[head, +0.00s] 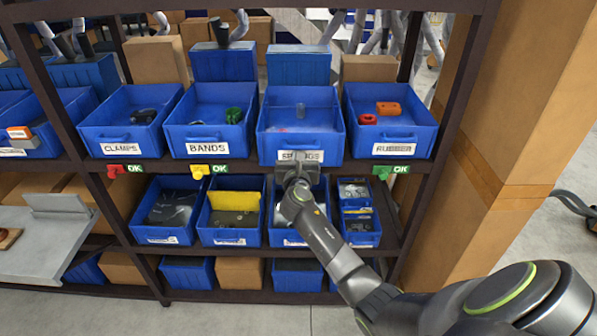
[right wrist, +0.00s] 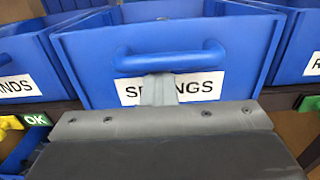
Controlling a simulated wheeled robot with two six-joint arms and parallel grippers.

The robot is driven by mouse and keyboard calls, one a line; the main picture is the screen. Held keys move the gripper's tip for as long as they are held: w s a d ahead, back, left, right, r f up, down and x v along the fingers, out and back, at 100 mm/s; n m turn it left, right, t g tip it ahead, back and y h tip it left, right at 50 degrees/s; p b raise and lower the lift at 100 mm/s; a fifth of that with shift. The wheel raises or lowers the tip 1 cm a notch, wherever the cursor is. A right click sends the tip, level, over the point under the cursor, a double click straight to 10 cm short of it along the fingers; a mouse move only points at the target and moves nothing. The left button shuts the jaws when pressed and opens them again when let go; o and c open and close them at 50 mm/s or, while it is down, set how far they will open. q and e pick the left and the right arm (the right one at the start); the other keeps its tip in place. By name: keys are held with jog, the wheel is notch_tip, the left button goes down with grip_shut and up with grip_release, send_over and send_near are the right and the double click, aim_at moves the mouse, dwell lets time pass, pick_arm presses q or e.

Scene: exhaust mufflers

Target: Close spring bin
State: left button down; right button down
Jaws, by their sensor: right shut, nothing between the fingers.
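The blue spring bin (head: 268,139) stands on the upper shelf between the bands bin and the rubber bin. Its front sticks out farther than its neighbours, and a small grey spring-like part shows inside. In the right wrist view its front wall (right wrist: 85,68) fills the middle, with a handle above a white SPRINGS label. My right gripper (head: 298,162) is shut and empty at the bin's front. Its fingertips (right wrist: 158,88) cover the middle of the label, just below the handle. Contact with the wall is hard to tell. My left gripper is not in view.
The bands bin (head: 180,134) and clamps bin (head: 100,134) stand to the left; the rubber bin (head: 420,138) stands to the right. Several blue bins fill the shelf below. A cardboard-brown pillar (head: 510,130) rises at the right. A grey tray-like surface (head: 40,265) is at the left.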

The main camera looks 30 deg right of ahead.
aim_at(297, 143)
jog(key=b+x, duration=0.1)
jog(key=x, duration=0.3)
jog(key=shift+w+f, duration=0.1)
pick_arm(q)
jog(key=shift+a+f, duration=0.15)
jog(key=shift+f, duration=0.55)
pick_arm(e)
jog(key=shift+r, duration=0.3)
jog(key=shift+r, duration=0.15)
